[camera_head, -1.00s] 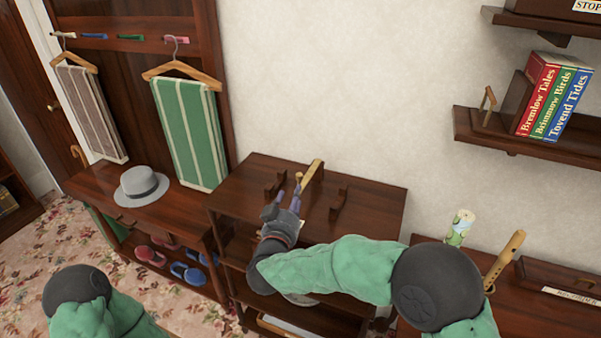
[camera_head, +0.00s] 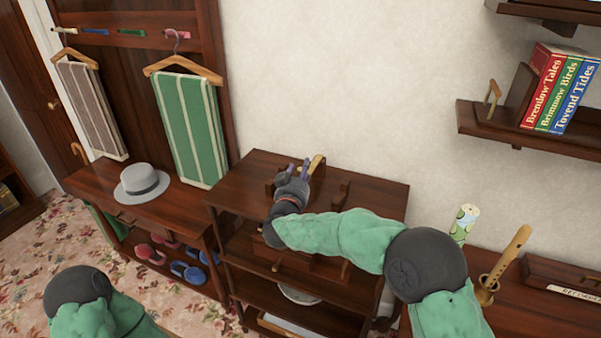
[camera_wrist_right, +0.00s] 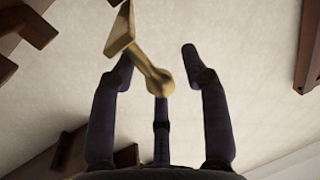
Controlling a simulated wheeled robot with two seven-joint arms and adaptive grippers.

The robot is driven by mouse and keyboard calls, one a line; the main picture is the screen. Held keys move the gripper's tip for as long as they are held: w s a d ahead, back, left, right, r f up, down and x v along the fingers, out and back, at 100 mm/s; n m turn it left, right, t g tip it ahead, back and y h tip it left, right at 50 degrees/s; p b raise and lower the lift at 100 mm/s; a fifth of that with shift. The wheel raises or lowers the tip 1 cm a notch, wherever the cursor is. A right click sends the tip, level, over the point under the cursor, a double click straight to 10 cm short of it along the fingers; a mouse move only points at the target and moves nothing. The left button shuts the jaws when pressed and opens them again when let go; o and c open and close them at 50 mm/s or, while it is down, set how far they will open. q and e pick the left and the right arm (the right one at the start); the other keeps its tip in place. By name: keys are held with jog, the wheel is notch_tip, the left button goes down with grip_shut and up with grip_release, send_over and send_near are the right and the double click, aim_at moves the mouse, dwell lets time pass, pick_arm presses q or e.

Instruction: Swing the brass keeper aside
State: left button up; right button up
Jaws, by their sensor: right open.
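The brass keeper (camera_head: 318,163) is at the back of the dark wooden stand's top (camera_head: 370,195), partly hidden behind my right gripper. In the right wrist view the keeper (camera_wrist_right: 152,68) has a rounded end between my fingers and a flat angled arm reaching up-left. My right gripper (camera_head: 297,165) is open around the rounded end; it also shows in the right wrist view (camera_wrist_right: 158,60). The left finger overlaps the keeper's shaft, and I cannot tell whether they touch. The right finger is apart from it. My left gripper is out of view.
Dark wooden brackets (camera_head: 340,199) flank the keeper. The plain wall is close behind. A grey hat (camera_head: 141,183) and hanging striped cloths (camera_head: 189,130) are left.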

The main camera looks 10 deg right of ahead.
grip_shut()
